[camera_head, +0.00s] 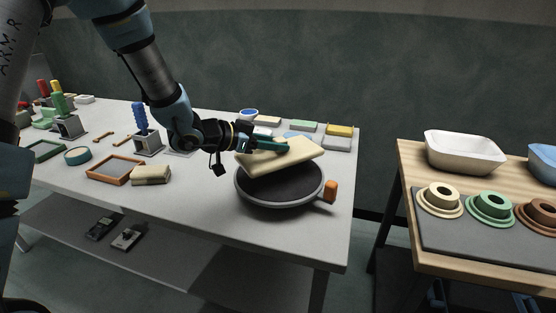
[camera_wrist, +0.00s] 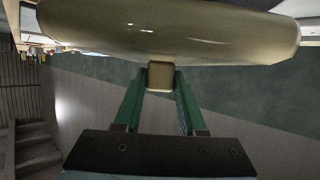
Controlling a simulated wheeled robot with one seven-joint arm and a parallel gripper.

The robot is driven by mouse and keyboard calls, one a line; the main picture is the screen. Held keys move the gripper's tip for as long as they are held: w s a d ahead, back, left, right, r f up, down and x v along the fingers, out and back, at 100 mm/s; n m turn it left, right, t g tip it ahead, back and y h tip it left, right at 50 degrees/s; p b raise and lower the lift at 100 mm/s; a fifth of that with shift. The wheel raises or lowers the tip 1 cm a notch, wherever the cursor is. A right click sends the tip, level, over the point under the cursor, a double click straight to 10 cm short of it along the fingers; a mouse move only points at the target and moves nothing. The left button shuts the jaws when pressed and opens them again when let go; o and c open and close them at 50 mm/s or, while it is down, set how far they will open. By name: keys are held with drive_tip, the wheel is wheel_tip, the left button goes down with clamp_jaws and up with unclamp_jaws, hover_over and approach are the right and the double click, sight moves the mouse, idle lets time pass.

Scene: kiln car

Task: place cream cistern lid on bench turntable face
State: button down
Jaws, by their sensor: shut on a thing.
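The cream cistern lid (camera_head: 281,159) is a flat slab held tilted above the turntable, its right side higher. In the wrist view the lid (camera_wrist: 165,30) spans the top of the picture, with a small block-shaped knob between the fingers. My gripper (camera_head: 282,145) is shut on the lid; its green fingers (camera_wrist: 160,80) close on the knob. The bench turntable (camera_head: 262,196) is a round dark-faced disc with a grey rim and an orange knob at its right. The lid hides the back of its face. I cannot tell whether the lid's lower edge touches the turntable.
Behind the turntable lie a blue-rimmed dish (camera_head: 249,113) and several coloured slabs, including a yellow one (camera_head: 339,130). A cream block (camera_head: 151,174) and an orange frame (camera_head: 115,170) lie to the left. A wooden table (camera_head: 413,165) with basins and ringed pieces stands at right, across a gap.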

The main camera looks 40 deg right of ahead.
sight(274, 158)
drive_tip(key=shift+w+f, duration=0.1)
drive_tip(key=shift+f, duration=2.15)
drive_tip(key=shift+f, duration=0.15)
drive_tip(key=shift+c, duration=2.4)
unclamp_jaws()
drive_tip(key=shift+a, duration=0.1)
drive_tip(key=b+v, duration=0.1)
drive_tip(key=v, duration=1.1)
